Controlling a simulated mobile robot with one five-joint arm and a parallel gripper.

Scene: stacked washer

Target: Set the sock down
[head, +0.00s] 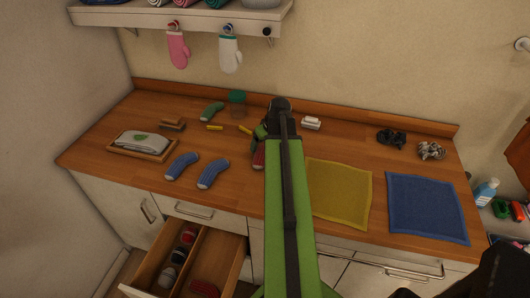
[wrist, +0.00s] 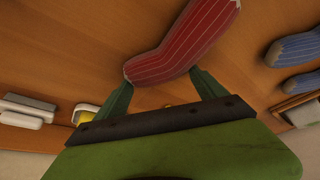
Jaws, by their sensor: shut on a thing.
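A red striped sock (wrist: 180,45) is between the two green fingers of my gripper (wrist: 162,80) in the wrist view. The fingers are shut on its near part, and the rest extends away over the wooden counter. In the head view the sock (head: 259,157) shows only as a small red patch beside my arm, which hides most of it. My gripper (head: 261,135) is over the middle of the counter (head: 215,143). I cannot tell whether the sock touches the wood. Two blue striped socks (head: 182,166) (head: 212,174) lie to the left, and a green sock (head: 212,111) lies farther back.
A yellow cloth (head: 339,193) and a blue cloth (head: 427,208) lie at the right. A wooden tray (head: 121,150) with a folded cloth is at the left. Below, an open drawer (head: 203,250) holds socks in divided compartments. Small items stand along the back.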

